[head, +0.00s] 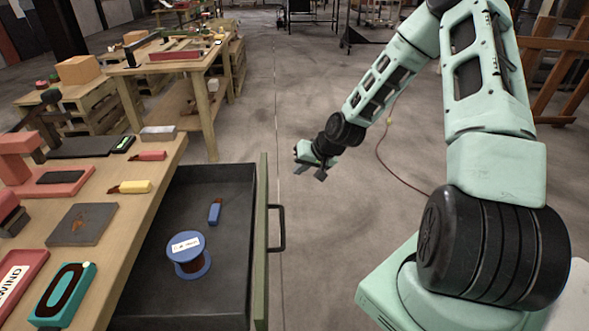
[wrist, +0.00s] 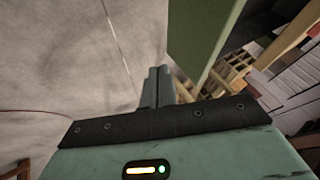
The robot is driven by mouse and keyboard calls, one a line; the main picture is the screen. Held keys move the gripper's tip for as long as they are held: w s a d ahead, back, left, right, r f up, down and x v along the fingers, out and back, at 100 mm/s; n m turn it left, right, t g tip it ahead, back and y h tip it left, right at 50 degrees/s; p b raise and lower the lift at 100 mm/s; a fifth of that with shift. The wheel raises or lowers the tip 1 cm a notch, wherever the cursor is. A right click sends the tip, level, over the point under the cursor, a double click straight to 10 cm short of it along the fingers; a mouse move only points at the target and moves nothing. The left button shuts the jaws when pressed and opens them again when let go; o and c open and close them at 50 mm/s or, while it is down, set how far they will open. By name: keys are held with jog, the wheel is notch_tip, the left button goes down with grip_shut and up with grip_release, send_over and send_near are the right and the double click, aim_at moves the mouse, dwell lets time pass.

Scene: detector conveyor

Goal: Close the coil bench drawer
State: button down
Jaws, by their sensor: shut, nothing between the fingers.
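The coil bench drawer (head: 170,268) is pulled open from the wooden bench (head: 150,192) at the left in the head view. Its green front panel (head: 260,240) carries a dark handle (head: 280,228) facing right. A blue spool (head: 188,254) of dark wire and a small blue item (head: 214,212) lie inside the drawer. My gripper (head: 318,171) is in the air beyond the handle to the upper right, apart from the drawer. In the wrist view, my gripper (wrist: 158,86) is shut and empty. A green panel (wrist: 195,35) shows ahead of it to the right, likely the drawer front.
The bench top holds a yellow tool (head: 130,187), a red tool (head: 150,155), a grey plate (head: 82,224) and a teal coil piece (head: 66,294). A second wooden table (head: 170,66) stands farther back.

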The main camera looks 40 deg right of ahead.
jog(key=w+a+f+p, duration=0.1)
jog(key=w+a+f, duration=0.3)
jog(key=w+f, duration=0.1)
jog(key=shift+w+a+f, duration=0.35)
jog(key=shift+w+f, duration=0.05)
jog(key=shift+w, duration=0.25)
jog(key=shift+w+a, duration=0.1)
